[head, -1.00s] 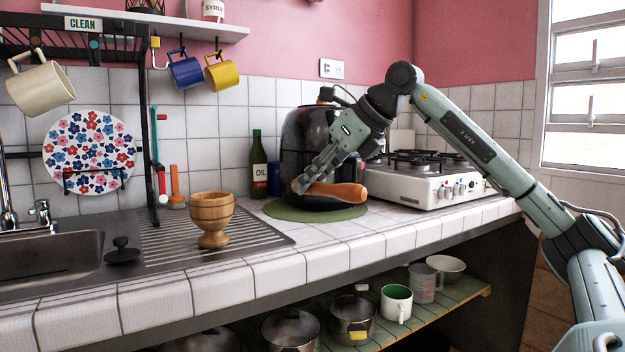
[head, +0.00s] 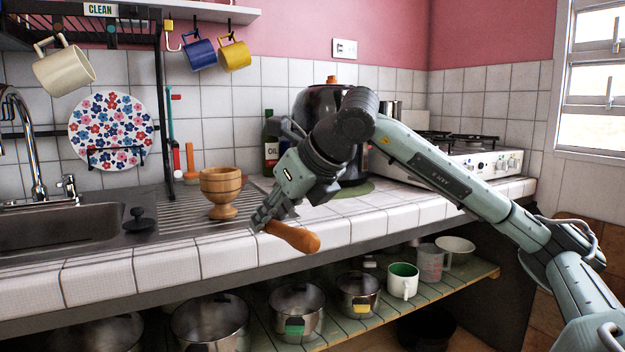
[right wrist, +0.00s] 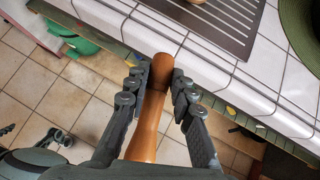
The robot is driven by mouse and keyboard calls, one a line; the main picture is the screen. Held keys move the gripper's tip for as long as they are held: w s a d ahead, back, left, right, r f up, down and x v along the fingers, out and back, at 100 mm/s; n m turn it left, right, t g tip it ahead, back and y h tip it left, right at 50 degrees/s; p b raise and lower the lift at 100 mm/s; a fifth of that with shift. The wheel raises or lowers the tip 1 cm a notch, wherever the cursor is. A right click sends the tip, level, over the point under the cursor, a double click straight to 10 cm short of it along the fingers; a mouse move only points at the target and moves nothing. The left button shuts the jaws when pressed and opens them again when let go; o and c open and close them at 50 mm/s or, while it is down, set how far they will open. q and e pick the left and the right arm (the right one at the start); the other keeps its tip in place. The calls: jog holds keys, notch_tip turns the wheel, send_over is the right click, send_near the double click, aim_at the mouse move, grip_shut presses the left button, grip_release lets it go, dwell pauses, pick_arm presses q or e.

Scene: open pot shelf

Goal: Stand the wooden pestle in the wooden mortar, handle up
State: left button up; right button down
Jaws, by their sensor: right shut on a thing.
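The wooden pestle (head: 292,237) is in my right gripper (head: 262,222), held tilted near the counter's front edge, its thick end pointing right and toward me in the head view. The wooden mortar (head: 221,193) stands upright on the ribbed drainboard, left of and behind the gripper, apart from the pestle. Only a sliver of the mortar (right wrist: 198,1) seems to show at the top of the wrist view.
The sink (head: 60,228) lies left of the mortar, with a black plug (head: 139,219) between. A dark air fryer (head: 322,107), an oil bottle (head: 271,150) and a white stove (head: 478,160) stand behind my right arm. Pots and cups fill the shelf (head: 455,283) below.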

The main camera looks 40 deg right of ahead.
jog(key=w+a+f, duration=0.1)
jog(key=a+f, duration=0.3)
jog(key=a, duration=0.3)
jog(key=w+a+f+m+h, duration=0.1)
jog(key=a+f, duration=0.3)
jog(key=a, duration=0.3)
jog(key=shift+a+f, duration=0.35)
jog(key=shift+f, duration=0.05)
